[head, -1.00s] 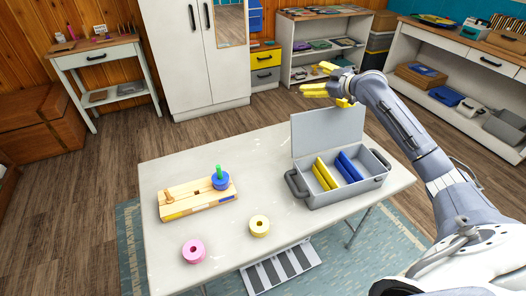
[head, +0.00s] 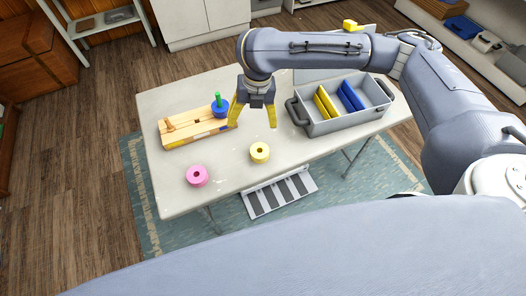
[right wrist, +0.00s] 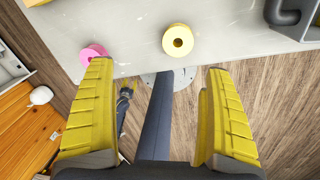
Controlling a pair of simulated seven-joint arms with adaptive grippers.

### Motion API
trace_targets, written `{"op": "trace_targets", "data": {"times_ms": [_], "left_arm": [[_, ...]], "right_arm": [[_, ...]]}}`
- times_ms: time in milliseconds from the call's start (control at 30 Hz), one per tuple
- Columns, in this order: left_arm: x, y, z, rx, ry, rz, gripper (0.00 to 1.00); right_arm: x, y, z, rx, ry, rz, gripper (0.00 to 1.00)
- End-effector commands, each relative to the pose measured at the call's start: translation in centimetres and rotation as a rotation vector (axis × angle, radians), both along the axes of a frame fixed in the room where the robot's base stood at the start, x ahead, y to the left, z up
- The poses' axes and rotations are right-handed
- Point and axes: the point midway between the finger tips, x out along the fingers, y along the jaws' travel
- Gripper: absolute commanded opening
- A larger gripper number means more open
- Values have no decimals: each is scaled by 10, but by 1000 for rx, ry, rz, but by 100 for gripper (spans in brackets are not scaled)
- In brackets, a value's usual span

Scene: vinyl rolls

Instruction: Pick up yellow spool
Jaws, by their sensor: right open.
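The yellow spool (head: 260,152) lies flat on the white table near its front edge, its hole facing up. It also shows in the right wrist view (right wrist: 178,40), beyond and between the fingertips. My right gripper (head: 252,124) hangs pointing down above the table, behind the spool in the head view. Its yellow fingers are spread wide with nothing between them. The right wrist view shows both fingers (right wrist: 158,75) apart. A pink spool (head: 197,176) lies on the table to the left of the yellow one.
A wooden peg board (head: 190,134) with a blue spool (head: 220,109) on a green-topped peg stands at the back left of the table. A grey toolbox (head: 345,122) with yellow and blue pieces is at the right. The table front between the spools is clear.

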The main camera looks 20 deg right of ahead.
Motion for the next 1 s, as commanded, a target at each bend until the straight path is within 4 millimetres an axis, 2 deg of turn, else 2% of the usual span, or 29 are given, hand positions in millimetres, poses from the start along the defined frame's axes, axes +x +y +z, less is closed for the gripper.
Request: {"op": "trace_targets", "data": {"times_ms": [133, 333, 1000], "left_arm": [[0, 0, 0, 0, 0, 0, 44], [0, 0, 0, 0, 0, 0, 44], [0, 0, 0, 0, 1, 0, 44]], "right_arm": [[-14, -9, -4, -87, 3, 124, 86], [-19, -14, -16, -122, 10, 171, 86], [-19, -13, -112, -119, 10, 167, 86]]}}
